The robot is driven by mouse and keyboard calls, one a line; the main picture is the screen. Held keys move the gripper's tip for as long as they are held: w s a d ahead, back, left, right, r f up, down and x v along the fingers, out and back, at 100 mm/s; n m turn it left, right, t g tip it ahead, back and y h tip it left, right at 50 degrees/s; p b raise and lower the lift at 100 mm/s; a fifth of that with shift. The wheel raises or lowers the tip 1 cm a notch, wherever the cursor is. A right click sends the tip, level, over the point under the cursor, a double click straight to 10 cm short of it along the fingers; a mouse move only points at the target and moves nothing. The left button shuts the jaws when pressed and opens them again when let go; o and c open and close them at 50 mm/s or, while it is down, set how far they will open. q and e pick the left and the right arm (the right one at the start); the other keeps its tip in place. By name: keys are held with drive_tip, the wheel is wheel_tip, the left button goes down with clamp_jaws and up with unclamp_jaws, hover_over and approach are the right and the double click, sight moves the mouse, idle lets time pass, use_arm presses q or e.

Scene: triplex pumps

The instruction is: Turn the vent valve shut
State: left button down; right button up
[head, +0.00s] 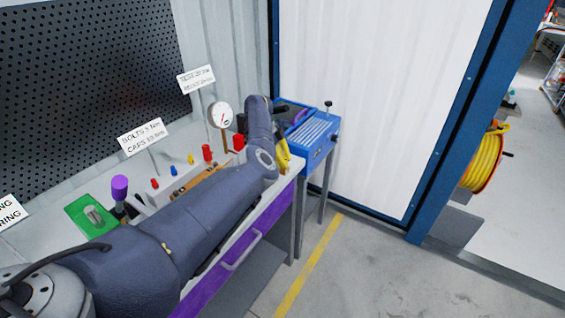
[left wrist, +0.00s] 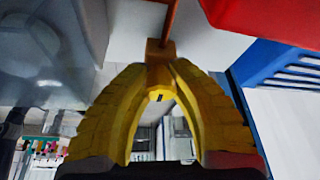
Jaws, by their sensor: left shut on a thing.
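My left gripper (head: 283,154) is at the right end of the workbench, near the gauge, mostly hidden behind my own arm in the head view. In the left wrist view its yellow fingers (left wrist: 158,68) come together at their tips on a small brass-brown piece (left wrist: 160,48) with a thin reddish-brown stem rising from it. This piece looks like the vent valve's handle. In the head view I cannot make out the valve, and how far it is turned is unclear. My right gripper is not in view.
A round gauge (head: 221,114) and a red block (head: 238,142) stand just left of the gripper. A blue ribbed cabinet (head: 316,135) is close on its right. Purple, blue, yellow and red parts and a green tray (head: 90,215) lie along the bench. The floor in front is clear.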

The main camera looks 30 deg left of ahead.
use_arm(q)
drive_tip(key=shift+d+m, duration=0.15)
drive_tip(key=shift+m, duration=0.15)
drive_tip(key=c, duration=1.1)
unclamp_jaws()
drive_tip(key=shift+o, duration=0.2)
drive_tip(key=v, duration=0.7)
drive_tip(key=shift+r, duration=0.25)
drive_tip(key=shift+w+a, duration=0.1)
drive_tip(key=shift+a, duration=0.2)
